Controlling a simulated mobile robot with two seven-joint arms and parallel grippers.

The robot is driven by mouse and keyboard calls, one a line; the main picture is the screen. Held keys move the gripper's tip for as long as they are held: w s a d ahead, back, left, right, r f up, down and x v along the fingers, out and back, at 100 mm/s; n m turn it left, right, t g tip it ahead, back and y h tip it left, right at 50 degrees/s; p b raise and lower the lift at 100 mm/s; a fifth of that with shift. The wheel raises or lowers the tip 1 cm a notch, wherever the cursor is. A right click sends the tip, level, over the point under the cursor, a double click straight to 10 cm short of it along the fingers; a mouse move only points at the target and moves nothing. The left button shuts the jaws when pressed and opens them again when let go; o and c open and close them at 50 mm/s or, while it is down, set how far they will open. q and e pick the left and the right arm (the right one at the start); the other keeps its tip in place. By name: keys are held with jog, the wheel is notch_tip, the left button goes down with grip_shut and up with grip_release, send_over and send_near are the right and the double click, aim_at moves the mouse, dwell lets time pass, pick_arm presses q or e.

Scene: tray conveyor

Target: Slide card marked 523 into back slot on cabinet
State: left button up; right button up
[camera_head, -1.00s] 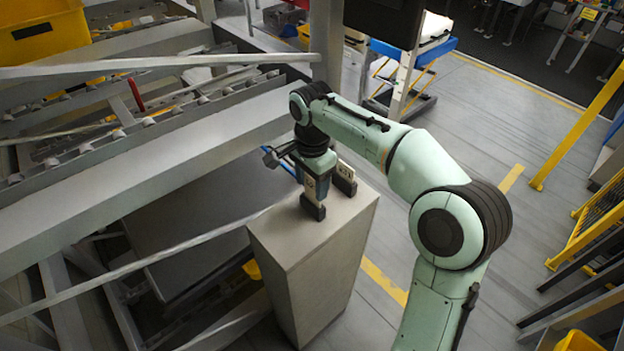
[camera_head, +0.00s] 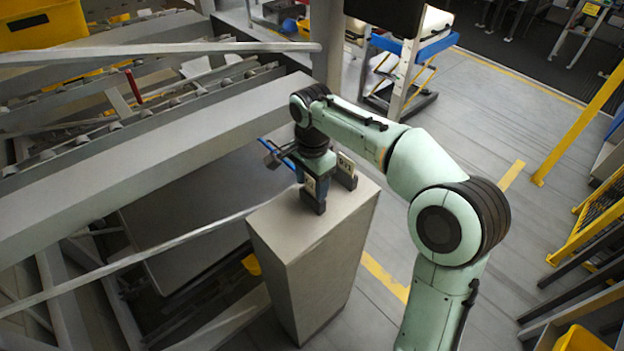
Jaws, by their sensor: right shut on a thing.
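The grey cabinet (camera_head: 300,245) stands upright at the middle of the view. Two small dark holders sit on its top: a nearer one (camera_head: 313,203) and a farther one (camera_head: 346,181). A pale card (camera_head: 346,163) with dark marks stands upright at the farther holder; its number is too blurred to read surely. My right gripper (camera_head: 312,182) points down over the nearer holder, shut on a second pale card (camera_head: 310,187). The number on this card is unreadable. The gripper hides part of it, and I cannot tell how deep it sits. My left gripper is not in view.
The conveyor frame (camera_head: 150,170) with rails and a slanting bar fills the left, close to the cabinet. A yellow bin (camera_head: 40,25) is at the top left. A blue-topped stand (camera_head: 410,60) is behind. The floor to the right of my arm is mostly clear.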

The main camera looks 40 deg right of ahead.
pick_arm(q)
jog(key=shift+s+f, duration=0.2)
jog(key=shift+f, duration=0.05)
pick_arm(e)
jog(key=shift+f, duration=0.4)
jog(key=o, duration=1.1)
pick_arm(q)
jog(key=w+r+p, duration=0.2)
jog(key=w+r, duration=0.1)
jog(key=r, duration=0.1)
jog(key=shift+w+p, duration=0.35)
jog(key=shift+p, duration=0.05)
pick_arm(e)
notch_tip(320, 180, up, 13)
jog(key=shift+r, duration=0.2)
